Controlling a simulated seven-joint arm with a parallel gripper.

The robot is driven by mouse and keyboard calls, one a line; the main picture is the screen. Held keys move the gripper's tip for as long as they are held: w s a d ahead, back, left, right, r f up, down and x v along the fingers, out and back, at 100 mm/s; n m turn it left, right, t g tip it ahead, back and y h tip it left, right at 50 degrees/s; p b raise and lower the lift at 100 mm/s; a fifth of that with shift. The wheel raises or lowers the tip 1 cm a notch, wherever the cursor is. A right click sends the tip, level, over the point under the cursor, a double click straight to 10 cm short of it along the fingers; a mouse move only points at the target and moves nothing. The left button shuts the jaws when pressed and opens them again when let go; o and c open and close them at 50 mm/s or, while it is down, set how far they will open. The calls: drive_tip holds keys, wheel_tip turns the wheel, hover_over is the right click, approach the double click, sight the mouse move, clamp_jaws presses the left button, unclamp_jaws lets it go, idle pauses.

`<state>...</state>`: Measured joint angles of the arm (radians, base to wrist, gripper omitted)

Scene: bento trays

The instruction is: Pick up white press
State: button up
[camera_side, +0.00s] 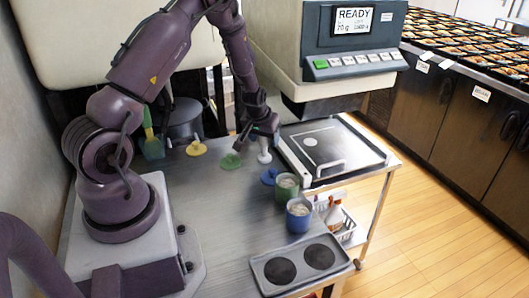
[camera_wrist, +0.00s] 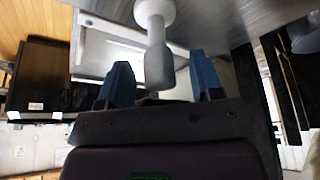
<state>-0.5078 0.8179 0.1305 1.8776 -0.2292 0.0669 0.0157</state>
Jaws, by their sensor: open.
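The white press (camera_side: 264,150) stands on the steel table near the back right, close to the tray's left edge. In the wrist view its white base (camera_wrist: 153,10) is at the top and its grey handle (camera_wrist: 158,68) points down between my fingers. My gripper (camera_side: 263,133) is right above the press in the side view. In the wrist view my gripper (camera_wrist: 162,80) has its two blue fingertips apart, one on each side of the handle, with gaps visible on both sides. The arm partly hides the handle in the side view.
Yellow (camera_side: 196,149), green (camera_side: 231,161) and blue (camera_side: 268,176) presses stand nearby. A green cup (camera_side: 286,191) and a blue cup (camera_side: 298,222) stand in front. A metal tray (camera_side: 372,156) is on the right, a two-well plate (camera_side: 262,268) at the front. The table's left middle is clear.

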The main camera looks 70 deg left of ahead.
drive_tip(key=shift+w+f, duration=0.1)
drive_tip(key=shift+f, duration=0.1)
clamp_jaws()
drive_tip(key=shift+r, duration=0.5)
wheel_tip(320, 180, up, 3)
drive_tip(key=shift+f, duration=0.2)
drive_tip(key=s+d+r, duration=0.8)
drive_tip(key=s+r, duration=0.1)
drive_tip(key=s, duration=0.2)
drive_tip(key=shift+s+d+r, duration=0.15)
drive_tip(key=shift+r, duration=0.05)
